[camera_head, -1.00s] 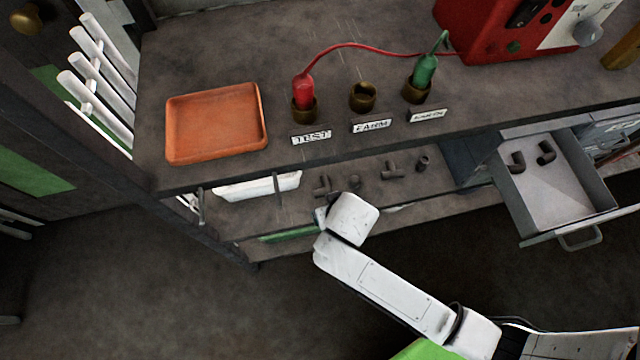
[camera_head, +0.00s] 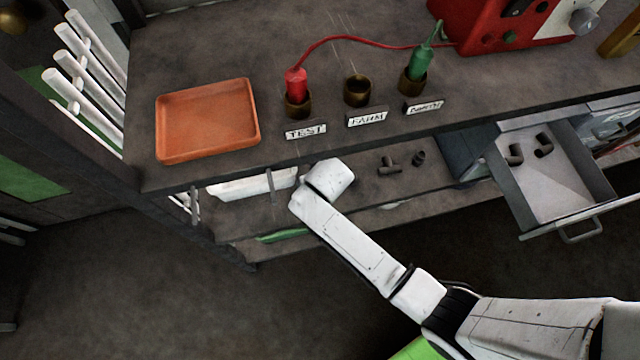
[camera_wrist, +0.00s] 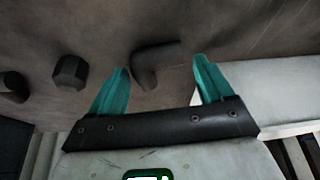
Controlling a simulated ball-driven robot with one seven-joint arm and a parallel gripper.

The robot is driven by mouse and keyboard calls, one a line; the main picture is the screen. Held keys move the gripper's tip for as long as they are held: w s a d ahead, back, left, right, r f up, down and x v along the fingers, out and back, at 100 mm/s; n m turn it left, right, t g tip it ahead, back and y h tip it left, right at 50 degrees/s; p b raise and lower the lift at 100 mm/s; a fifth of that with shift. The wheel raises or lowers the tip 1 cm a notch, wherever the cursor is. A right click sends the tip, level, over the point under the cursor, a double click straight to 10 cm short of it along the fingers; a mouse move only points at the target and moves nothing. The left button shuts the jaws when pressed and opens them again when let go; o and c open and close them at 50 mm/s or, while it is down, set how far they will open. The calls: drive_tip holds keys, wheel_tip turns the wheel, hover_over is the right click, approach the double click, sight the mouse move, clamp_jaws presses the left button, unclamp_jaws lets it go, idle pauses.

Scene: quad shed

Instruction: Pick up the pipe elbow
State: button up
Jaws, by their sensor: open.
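In the wrist view, a dark, bent pipe elbow (camera_wrist: 147,68) lies on the shelf just beyond my gripper (camera_wrist: 160,65). My gripper is open, with its teal fingers apart and nothing held. The elbow shows between the fingertips, nearer the left finger; I cannot tell whether it touches. In the head view, my arm hides the gripper and this elbow. Two more elbow-shaped fittings, one on the left (camera_head: 515,155) and one on the right (camera_head: 544,146), lie in the open drawer.
A hexagonal fitting (camera_wrist: 70,71) lies left of the elbow in the wrist view. A tee (camera_head: 389,164) and a short fitting (camera_head: 419,158) lie on the lower shelf. A white tray (camera_head: 240,188) stands close by. The workbench (camera_head: 210,45) overhangs; an orange tray (camera_head: 165,125) sits on it.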

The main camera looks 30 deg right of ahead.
drive_tip(key=shift+c, duration=0.2)
clamp_jaws()
idle(0.6)
